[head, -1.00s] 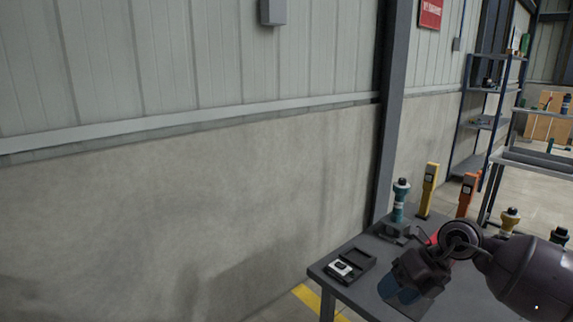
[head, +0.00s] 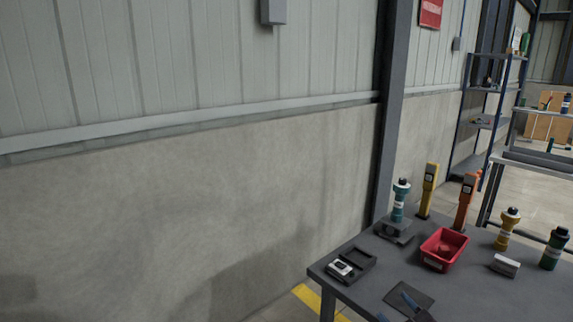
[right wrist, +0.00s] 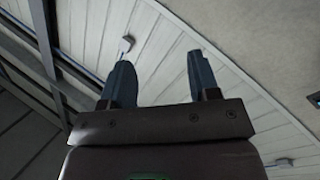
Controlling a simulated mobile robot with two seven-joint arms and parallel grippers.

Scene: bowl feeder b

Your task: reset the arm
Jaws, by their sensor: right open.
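My right gripper (head: 396,308) shows only in part at the bottom edge of the head view, in front of the grey table (head: 480,290). Its blue fingertips show there; the rest of the arm is out of the picture. In the right wrist view both blue fingers (right wrist: 160,82) stand well apart with nothing between them, against the pale panelled wall or ceiling. The gripper is open and empty. My left gripper is not in view.
The table holds a red bin (head: 443,250), a black tray with a white device (head: 341,268), a teal-and-black bottle (head: 400,200), yellow (head: 428,190) and orange (head: 465,200) upright devices, and a small grey-white block (head: 504,265). Shelving (head: 490,120) stands behind at right.

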